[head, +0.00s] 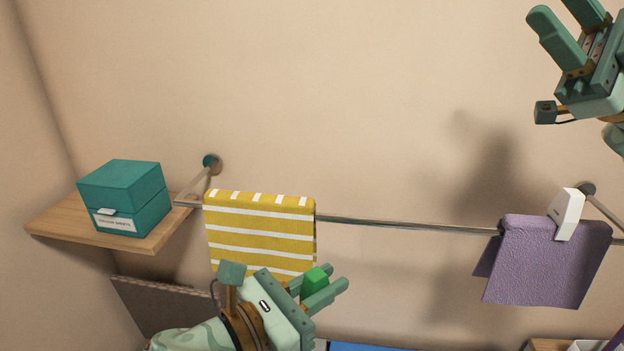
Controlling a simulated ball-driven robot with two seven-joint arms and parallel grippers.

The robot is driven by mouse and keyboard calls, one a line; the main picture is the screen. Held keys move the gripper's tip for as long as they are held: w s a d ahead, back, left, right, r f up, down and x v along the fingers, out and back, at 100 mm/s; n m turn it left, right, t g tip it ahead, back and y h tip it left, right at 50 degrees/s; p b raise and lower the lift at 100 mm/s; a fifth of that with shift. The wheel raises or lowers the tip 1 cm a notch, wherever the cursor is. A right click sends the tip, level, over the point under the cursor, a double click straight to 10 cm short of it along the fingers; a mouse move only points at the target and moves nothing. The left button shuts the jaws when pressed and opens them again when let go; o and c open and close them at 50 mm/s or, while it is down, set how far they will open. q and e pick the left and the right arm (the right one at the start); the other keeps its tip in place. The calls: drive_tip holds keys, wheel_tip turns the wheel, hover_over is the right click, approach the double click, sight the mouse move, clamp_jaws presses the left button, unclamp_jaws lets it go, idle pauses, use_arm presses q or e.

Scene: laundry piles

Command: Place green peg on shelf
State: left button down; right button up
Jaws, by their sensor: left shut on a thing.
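A bright green peg (315,281) is between the fingers of my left gripper (322,286), at bottom centre just below the yellow striped cloth. The gripper is shut on the peg, and its fingers hide part of it. The wooden shelf (151,243) is on the left, up and left of the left gripper. A teal box (125,196) with a white label stands on the shelf and covers most of its top. My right gripper (562,22) is at the top right, partly cut off by the frame; its fingers are apart and nothing shows between them.
A metal rail (410,226) runs along the wall from the shelf to the right. A yellow and white striped cloth (262,232) hangs on it. A purple cloth (548,262) hangs at right under a white clip (566,213). The shelf's front strip is bare.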

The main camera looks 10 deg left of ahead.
drive_tip(key=s+a+f+n+g+h, duration=0.1)
drive_tip(key=s+a+n+g+h, duration=0.15)
drive_tip(key=a, duration=0.35)
drive_tip(key=s+a+f+n+g+h, duration=0.1)
drive_tip(key=s+a+g+h, duration=0.15)
drive_tip(key=a, duration=0.35)
use_arm(q)
drive_tip(key=shift+a, duration=0.1)
drive_tip(key=shift+s, duration=0.1)
use_arm(e)
drive_tip(key=m+t+h, duration=0.5)
drive_tip(key=t+h, duration=0.2)
drive_tip(key=h, duration=1.3)
hover_over(312, 274)
wheel_tip(312, 274, down, 16)
wheel_tip(312, 274, down, 11)
drive_tip(key=shift+f, duration=0.2)
